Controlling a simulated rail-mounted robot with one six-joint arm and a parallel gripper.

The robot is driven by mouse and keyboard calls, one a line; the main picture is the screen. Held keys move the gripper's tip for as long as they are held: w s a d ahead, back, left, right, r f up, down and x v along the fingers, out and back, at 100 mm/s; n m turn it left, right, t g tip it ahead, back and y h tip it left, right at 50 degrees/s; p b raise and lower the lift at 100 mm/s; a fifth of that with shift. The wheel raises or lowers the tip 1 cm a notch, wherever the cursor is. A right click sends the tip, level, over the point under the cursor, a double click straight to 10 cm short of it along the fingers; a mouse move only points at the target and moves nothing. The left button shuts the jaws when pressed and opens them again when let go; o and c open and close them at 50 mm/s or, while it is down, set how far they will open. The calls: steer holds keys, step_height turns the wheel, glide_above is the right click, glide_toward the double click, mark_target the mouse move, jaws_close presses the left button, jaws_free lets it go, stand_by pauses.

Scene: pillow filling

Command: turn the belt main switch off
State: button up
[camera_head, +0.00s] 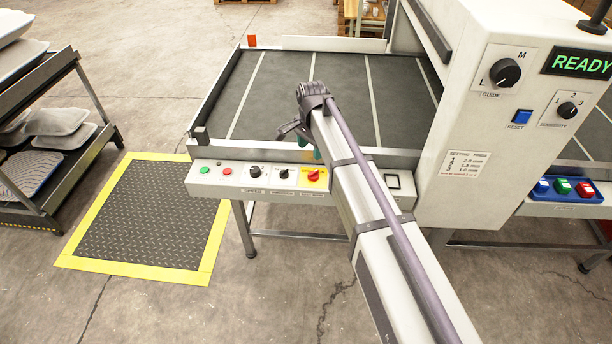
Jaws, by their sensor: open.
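My gripper (310,149) hangs at the end of my arm, just above and behind the strip near the switch. Its teal fingertips show, partly hidden by my arm. It is open and nothing shows between the fingers. It appears apart from the switch.
The strip also has a green button (204,170), a red button (227,171) and black knobs (254,171). A white machine housing (470,150) with a READY display (581,64) stands right.

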mark_target(312, 173)
step_height(312, 173, down, 11)
steer(key=b, duration=1.1)
steer(key=shift+d+f, duration=0.1)
steer(key=c, duration=0.8)
steer(key=shift+c, duration=0.2)
